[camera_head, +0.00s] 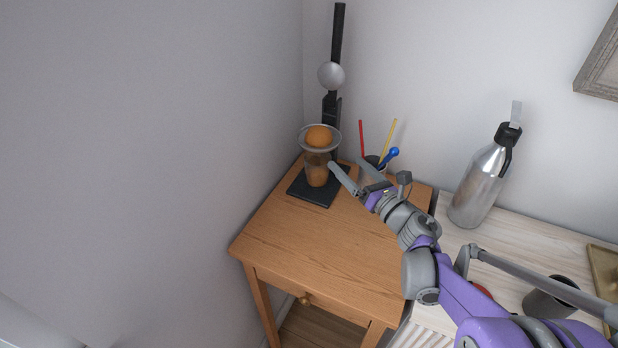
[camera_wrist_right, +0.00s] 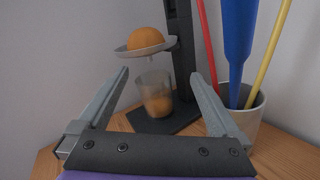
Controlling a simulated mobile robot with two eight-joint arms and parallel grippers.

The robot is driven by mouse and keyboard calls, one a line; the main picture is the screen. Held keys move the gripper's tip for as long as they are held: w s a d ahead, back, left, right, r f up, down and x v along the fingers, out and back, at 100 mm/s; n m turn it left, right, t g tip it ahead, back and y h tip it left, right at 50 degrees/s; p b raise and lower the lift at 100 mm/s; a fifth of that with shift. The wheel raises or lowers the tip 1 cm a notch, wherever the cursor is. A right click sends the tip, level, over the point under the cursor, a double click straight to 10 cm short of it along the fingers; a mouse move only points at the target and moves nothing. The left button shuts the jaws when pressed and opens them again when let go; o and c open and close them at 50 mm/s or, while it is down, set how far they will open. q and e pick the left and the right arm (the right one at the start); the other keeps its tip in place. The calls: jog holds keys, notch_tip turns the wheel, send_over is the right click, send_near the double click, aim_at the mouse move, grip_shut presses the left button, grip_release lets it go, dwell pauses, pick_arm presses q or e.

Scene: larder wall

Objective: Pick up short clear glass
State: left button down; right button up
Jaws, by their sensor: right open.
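The short clear glass (camera_head: 317,173) stands upright on the dark base of a juicer stand on the small wooden table. Something orange shows in or through its lower part. In the right wrist view the glass (camera_wrist_right: 156,95) is beyond and between my open fingers, under a dish with an orange. My right gripper (camera_head: 352,171) is open and empty, just right of the glass in the head view; in the right wrist view its fingertips (camera_wrist_right: 160,75) stand apart on either side of the glass. My left gripper is in neither view.
The juicer (camera_head: 336,60) rises behind the glass; its dish (camera_head: 304,138) holds an orange (camera_head: 319,137) above it. A cup with straws and a blue tool (camera_wrist_right: 245,118) stands close on the right. A metal bottle (camera_head: 480,185) stands on the pale counter. The table's front (camera_head: 300,245) is clear.

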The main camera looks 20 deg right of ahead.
jog(key=f+n+y, duration=0.1)
jog(key=f+n+g, duration=0.1)
jog(key=n, duration=0.1)
jog(key=f+n+y, duration=0.1)
jog(key=n, duration=0.1)
jog(key=shift+w+a+f+y+b, duration=0.1)
jog(key=shift+a+f+y+b, duration=0.2)
jog(key=shift+a+f, duration=0.1)
send_near(309, 154)
jog(key=shift+w+a+r, duration=0.2)
jog(key=shift+w+r, duration=0.1)
jog(key=shift+w, duration=0.45)
jog(key=shift+f+p+x, duration=0.15)
jog(key=shift+f+x, duration=0.05)
jog(key=shift+x, duration=1.1)
jog(key=shift+f+p+x, duration=0.15)
jog(key=shift+f+x, duration=0.05)
jog(key=shift+x, duration=1.15)
jog(key=shift+d, duration=0.1)
jog(key=c, duration=1.4)
jog(key=shift+r, duration=0.15)
